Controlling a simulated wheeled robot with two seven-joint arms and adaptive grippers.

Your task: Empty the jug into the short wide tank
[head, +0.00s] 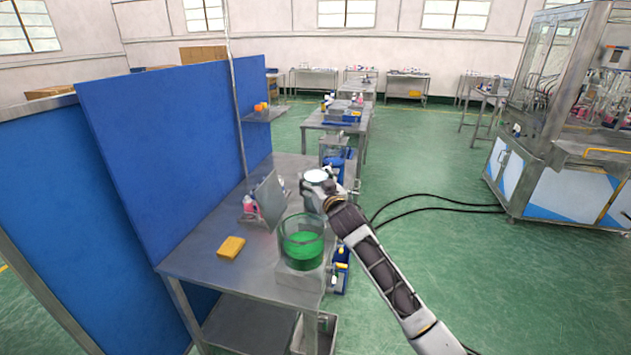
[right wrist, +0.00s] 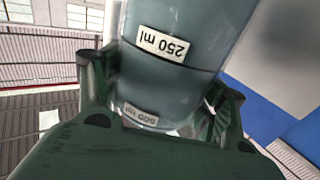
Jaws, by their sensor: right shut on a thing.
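My right gripper (head: 322,188) is shut on the jug (head: 317,176), above the table and just behind the short wide tank. In the right wrist view the jug (right wrist: 165,70) is clear grey-blue, with labels reading 250 ml and 500 ml upside down in the picture. The fingers of my right gripper (right wrist: 160,95) sit on either side of it. The short wide tank (head: 302,240) is a clear cylinder holding green liquid, on a grey base at the table's front right. No stream from the jug shows. I cannot tell the jug's tilt or how much it holds. My left gripper is not in view.
The steel table (head: 205,258) bears a yellow sponge-like block (head: 231,248) and a pink bottle (head: 250,205) by a tilted metal panel (head: 269,197). A blue partition (head: 160,130) closes the left side. Blue equipment (head: 341,270) stands beside the tank base.

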